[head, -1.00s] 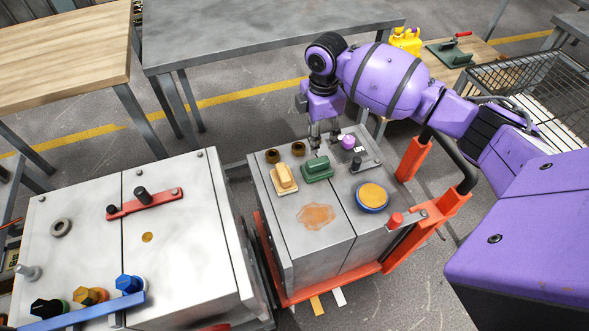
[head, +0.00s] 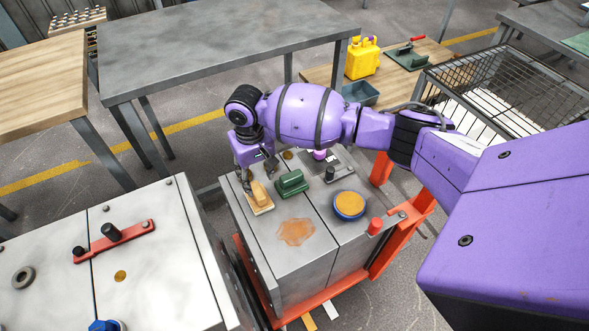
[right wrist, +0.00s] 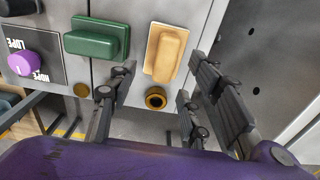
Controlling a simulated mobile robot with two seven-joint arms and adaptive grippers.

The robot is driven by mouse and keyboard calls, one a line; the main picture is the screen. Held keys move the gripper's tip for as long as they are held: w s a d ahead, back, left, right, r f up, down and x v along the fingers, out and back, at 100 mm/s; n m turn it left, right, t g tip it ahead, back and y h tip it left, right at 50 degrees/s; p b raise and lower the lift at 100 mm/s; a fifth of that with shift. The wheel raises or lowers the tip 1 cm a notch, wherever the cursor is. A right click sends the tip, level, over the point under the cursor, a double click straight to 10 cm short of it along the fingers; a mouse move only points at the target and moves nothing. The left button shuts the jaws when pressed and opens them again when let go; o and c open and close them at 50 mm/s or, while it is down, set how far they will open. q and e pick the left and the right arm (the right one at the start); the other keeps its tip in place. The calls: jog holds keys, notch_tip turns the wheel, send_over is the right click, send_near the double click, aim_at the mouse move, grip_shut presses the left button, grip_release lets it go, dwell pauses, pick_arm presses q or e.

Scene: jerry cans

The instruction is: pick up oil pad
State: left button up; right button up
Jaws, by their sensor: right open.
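A tan pad with a raised grip (head: 260,197) lies on the grey cabinet top, left of a similar green pad (head: 291,182). Both also show in the right wrist view, the tan pad (right wrist: 165,52) and the green pad (right wrist: 97,40). Which one is called the oil pad is not marked. My right gripper (head: 257,178) is open at the far end of the tan pad. In the right wrist view its fingers (right wrist: 162,74) are spread to either side of the tan pad, with nothing held. My left gripper is not in view.
A brown stain (head: 296,232), a blue round dish with orange contents (head: 349,205) and a purple knob (head: 320,155) are on the cabinet top. A black-rimmed brass ring (right wrist: 155,99) sits close by the tan pad. Another cabinet (head: 150,262) stands left across a gap.

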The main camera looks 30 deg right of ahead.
aim_at(256, 189)
jog(key=f, duration=0.3)
jog(key=a+f, duration=0.1)
jog(key=f, duration=0.1)
jog(key=shift+f+b, duration=0.3)
jog(key=shift+b, duration=0.05)
jog(key=shift+f, duration=0.45)
grip_shut()
jog(key=shift+r, duration=0.1)
